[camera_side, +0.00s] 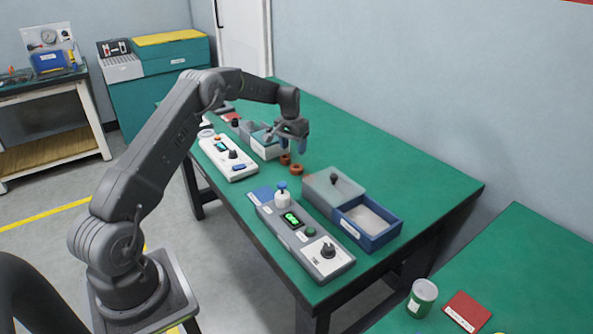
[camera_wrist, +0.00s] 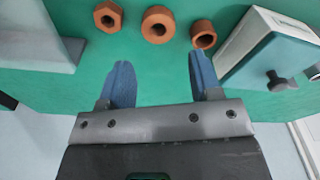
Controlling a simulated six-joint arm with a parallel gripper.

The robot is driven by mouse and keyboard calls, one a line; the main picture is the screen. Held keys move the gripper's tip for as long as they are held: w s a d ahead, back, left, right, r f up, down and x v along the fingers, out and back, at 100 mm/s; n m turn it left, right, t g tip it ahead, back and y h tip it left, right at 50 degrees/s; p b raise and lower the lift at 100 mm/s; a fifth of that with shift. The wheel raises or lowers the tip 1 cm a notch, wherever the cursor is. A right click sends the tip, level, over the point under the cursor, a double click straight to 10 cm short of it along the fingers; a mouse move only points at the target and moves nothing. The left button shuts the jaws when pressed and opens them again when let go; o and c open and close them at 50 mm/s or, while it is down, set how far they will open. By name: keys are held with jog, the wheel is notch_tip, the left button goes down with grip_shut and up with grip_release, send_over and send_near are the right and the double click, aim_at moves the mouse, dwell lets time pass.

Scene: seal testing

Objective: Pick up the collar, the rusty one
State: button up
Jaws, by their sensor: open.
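Three rusty brown parts lie in a row on the green table in the wrist view. The right one (camera_wrist: 203,34) is a round, short tube and looks like the collar. The middle one (camera_wrist: 157,24) is a thick ring with a round hole, and the left one (camera_wrist: 108,15) looks like a hex nut. In the side view only two brown parts (camera_side: 296,169) show clearly; I cannot tell which they are. My gripper (camera_wrist: 159,62) is open and empty, its blue fingers pointing toward the row, apart from it. It also shows in the side view (camera_side: 293,143), above the table.
A pale box with a teal top and black knob (camera_wrist: 270,50) stands close right of the tube. A grey box edge (camera_wrist: 35,40) is at left. In the side view, a lidded blue bin (camera_side: 382,235) and control boxes (camera_side: 230,160) stand nearby. The table's back is clear.

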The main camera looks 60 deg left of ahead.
aim_at(296, 165)
jog(key=f, duration=0.3)
jog(key=w+f, duration=0.1)
jog(key=f, duration=0.4)
jog(key=shift+w+a+f, duration=0.1)
jog(key=shift+w+f, duration=0.1)
jog(key=shift+f, duration=0.15)
jog(key=c, duration=0.8)
jog(key=shift+r, duration=0.1)
